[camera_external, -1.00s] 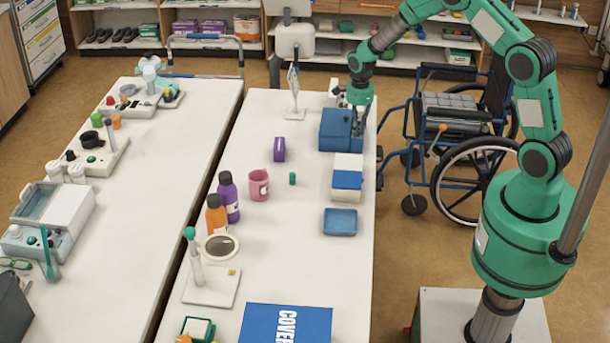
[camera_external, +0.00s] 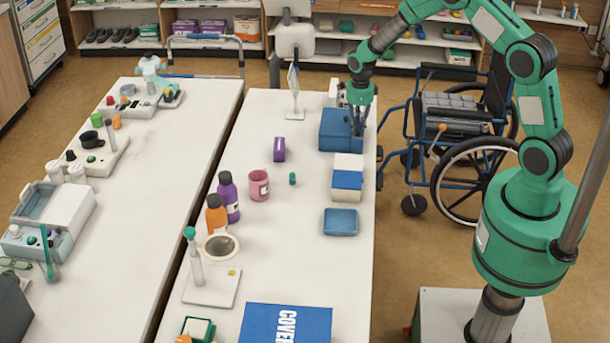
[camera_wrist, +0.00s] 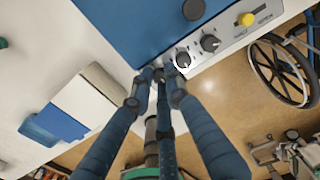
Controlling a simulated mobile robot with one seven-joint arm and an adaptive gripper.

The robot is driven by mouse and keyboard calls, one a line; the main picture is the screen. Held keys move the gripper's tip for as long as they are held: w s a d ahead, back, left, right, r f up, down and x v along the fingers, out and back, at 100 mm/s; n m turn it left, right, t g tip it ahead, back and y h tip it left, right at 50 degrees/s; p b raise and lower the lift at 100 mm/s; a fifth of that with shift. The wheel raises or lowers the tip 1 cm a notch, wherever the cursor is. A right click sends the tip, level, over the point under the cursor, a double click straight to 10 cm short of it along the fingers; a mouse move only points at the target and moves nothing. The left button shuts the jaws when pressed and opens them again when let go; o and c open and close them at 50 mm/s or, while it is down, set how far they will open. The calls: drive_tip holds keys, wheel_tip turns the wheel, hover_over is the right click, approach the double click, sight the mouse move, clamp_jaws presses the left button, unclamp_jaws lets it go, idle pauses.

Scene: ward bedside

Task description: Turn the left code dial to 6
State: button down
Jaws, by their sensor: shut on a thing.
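A blue box-shaped device (camera_external: 336,131) stands at the far right end of the near table. In the wrist view its blue top (camera_wrist: 142,20) and pale front panel (camera_wrist: 225,33) show. A dark dial with a pale ring (camera_wrist: 183,58) and another dark dial (camera_wrist: 210,43) sit in a row on the panel. My gripper (camera_wrist: 160,73) is at the panel's left end, its fingertips closed around what appears to be the left code dial, mostly hidden between them. The dial's number cannot be read. My gripper also shows at the box's front in the external view (camera_external: 358,126).
A yellow knob (camera_wrist: 245,19) is farther right on the panel. A white and blue box (camera_external: 347,180) and a blue tray (camera_external: 340,222) stand close in front of the device. A wheelchair (camera_external: 465,150) stands right of the table.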

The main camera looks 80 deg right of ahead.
sight(357, 132)
drive_tip(key=c, duration=1.9)
unclamp_jaws()
drive_tip(key=shift+c, duration=0.2)
drive_tip(key=shift+n, duration=0.3)
drive_tip(key=n, duration=0.3)
drive_tip(key=shift+n+b, duration=0.35)
drive_tip(key=shift+n, duration=0.05)
drive_tip(key=shift+r+n, duration=0.1)
drive_tip(key=shift+n, duration=0.9)
wheel_tip(357, 132, up, 14)
drive_tip(key=p, duration=0.1)
drive_tip(key=shift+f, duration=0.2)
